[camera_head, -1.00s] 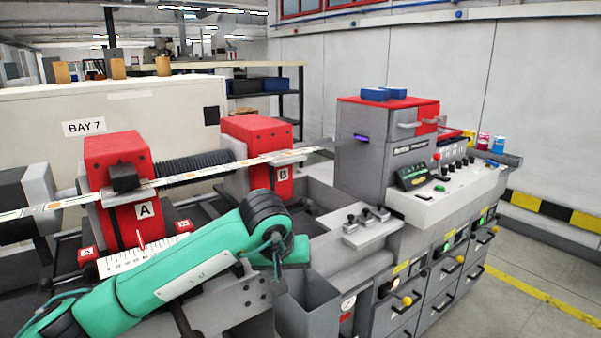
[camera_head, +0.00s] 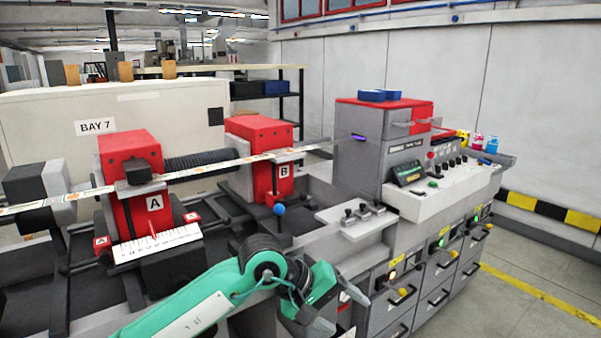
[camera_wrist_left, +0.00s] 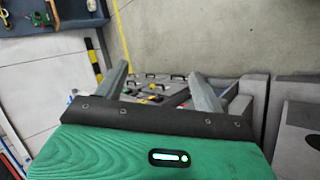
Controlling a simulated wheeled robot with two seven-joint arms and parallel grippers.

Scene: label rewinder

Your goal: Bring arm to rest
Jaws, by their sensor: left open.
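My left arm (camera_head: 205,300) is green with dark joints and comes in low from the left in the head view. Its left gripper (camera_head: 352,295) is at the bottom centre, in front of the label rewinder's grey base. In the left wrist view the same gripper (camera_wrist_left: 162,88) has its two grey fingers spread apart with nothing between them. The green wrist housing fills the lower part of that view. My right gripper is not in view.
The rewinder has red block A (camera_head: 130,152), red block B (camera_head: 258,138) and a label strip (camera_head: 205,172) running across them. A scale plate (camera_head: 155,246) lies below block A. The control console (camera_head: 440,185) stands right. Open floor (camera_head: 515,305) lies at the lower right.

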